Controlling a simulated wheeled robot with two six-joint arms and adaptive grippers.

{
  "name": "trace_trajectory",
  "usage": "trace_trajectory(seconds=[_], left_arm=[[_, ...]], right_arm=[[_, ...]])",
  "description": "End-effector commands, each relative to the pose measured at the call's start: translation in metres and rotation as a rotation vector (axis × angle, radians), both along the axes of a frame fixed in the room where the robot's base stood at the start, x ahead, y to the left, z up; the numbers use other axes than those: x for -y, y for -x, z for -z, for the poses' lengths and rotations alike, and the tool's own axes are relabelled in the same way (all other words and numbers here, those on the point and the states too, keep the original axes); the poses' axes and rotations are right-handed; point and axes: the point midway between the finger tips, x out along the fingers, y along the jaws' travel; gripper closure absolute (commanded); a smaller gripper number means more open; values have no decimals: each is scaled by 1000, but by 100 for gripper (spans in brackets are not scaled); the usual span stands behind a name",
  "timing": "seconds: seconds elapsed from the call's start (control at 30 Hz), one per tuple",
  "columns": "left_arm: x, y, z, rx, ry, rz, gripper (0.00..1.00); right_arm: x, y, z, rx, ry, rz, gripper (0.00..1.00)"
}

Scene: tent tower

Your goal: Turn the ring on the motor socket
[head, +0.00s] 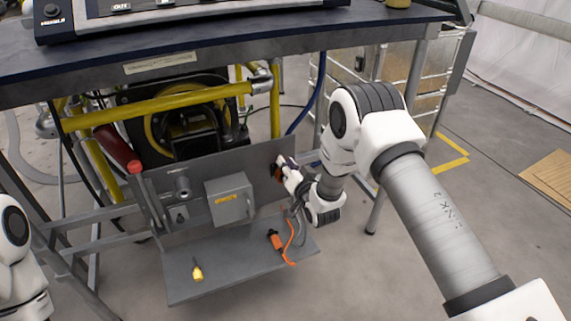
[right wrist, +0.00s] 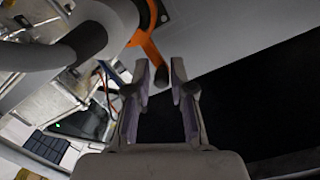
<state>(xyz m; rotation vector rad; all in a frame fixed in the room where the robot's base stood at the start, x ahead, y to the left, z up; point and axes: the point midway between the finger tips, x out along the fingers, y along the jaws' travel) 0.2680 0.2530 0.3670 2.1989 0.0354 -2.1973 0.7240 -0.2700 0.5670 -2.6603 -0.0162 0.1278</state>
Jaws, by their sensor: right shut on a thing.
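The motor socket is at the right end of the upright grey panel (head: 255,165), mostly hidden behind my right gripper (head: 281,168). In the right wrist view an orange ring (right wrist: 152,45) sits around a dark, rounded body at the top, and an arm of it reaches down between my fingers. My right gripper (right wrist: 160,80) is shut on this ring arm, with its dark end between the two fingers. In the head view only a small dark reddish patch of the socket shows at the fingertips. My left gripper is out of view; only part of the left arm shows at the left edge.
A grey box (head: 230,200) is fixed to the panel. A grey shelf (head: 220,275) below holds a yellow plug (head: 197,272) and an orange connector (head: 276,240) with an orange cable. The blue-black table (head: 200,50) overhangs above, with yellow tubes (head: 155,107) under it.

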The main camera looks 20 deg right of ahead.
Motion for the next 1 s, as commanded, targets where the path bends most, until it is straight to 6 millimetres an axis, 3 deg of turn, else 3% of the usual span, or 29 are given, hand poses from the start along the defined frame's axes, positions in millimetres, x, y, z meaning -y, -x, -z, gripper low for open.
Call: trace_trajectory(seconds=[0.4, 0.43, 0.47, 0.5, 0.83, 1.0], left_arm=[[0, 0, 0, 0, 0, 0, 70], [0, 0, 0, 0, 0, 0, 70], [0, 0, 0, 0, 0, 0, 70], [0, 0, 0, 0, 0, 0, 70], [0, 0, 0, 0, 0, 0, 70], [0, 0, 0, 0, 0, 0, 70]], right_arm=[[-1, 2, 6, -13, -8, -5, 100], [-1, 2, 6, -13, -7, -5, 74], [-1, 2, 5, -13, -7, -5, 63], [-1, 2, 5, -12, -7, -4, 60], [0, 4, 2, -7, -7, -2, 60], [1, 32, -1, -8, -7, -1, 60]])
